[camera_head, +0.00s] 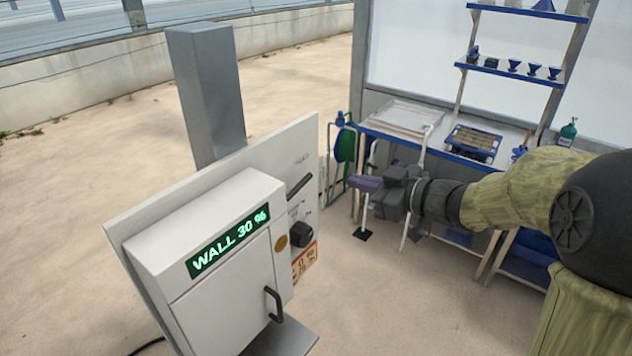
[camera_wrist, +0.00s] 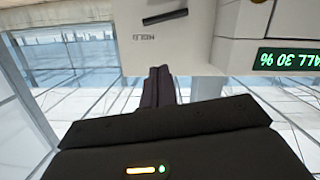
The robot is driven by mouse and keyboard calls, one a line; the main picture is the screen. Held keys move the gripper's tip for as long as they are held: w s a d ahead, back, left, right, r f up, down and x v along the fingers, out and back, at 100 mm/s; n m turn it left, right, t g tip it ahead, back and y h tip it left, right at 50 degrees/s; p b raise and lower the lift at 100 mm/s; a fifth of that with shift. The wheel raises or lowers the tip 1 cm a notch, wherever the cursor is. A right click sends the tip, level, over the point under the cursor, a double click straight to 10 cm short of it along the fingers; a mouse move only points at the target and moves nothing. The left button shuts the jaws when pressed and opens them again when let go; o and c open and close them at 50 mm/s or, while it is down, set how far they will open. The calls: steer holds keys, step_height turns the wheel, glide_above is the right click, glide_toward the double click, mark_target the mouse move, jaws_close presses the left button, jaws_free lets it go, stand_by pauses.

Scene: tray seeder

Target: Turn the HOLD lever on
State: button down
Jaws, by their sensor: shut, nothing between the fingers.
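The HOLD lever is a dark bar (camera_head: 299,186) on the upper right part of the white panel (camera_head: 311,140). In the head view it slants, right end higher. In the wrist view, which is upside down, the lever (camera_wrist: 165,16) lies nearly level by the HOLD label (camera_wrist: 144,37). My gripper (camera_head: 364,184) is to the right of the panel, apart from the lever. Its dark purplish fingers (camera_wrist: 158,88) are together with nothing between them and point toward the panel. The faint label by the lever is too small to read in the head view.
A black knob (camera_head: 301,235) and an orange label (camera_head: 305,262) are below the lever. A white cabinet (camera_head: 222,290) with a "WALL 30 %" display (camera_head: 229,241) and a handle (camera_head: 275,304) juts out on the left. A bench (camera_head: 390,133) with blue shelves stands behind my arm.

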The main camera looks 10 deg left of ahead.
steer(key=shift+a, duration=0.1)
steer(key=p, duration=0.3)
glide_above(307, 181)
steer(key=s+d, duration=0.3)
steer(key=d, duration=0.1)
steer(key=f, duration=0.3)
steer(key=w+a+f+p, duration=0.1)
steer(key=f, duration=0.1)
steer(key=shift+w+a+f, duration=0.1)
steer(key=shift+w+a, duration=0.15)
steer(key=shift+p, duration=0.35)
steer(key=shift+w+f+m+p, duration=0.25)
steer(key=shift+f+m+p, duration=0.35)
steer(key=shift+m+p, duration=0.3)
steer(key=shift+f, duration=0.3)
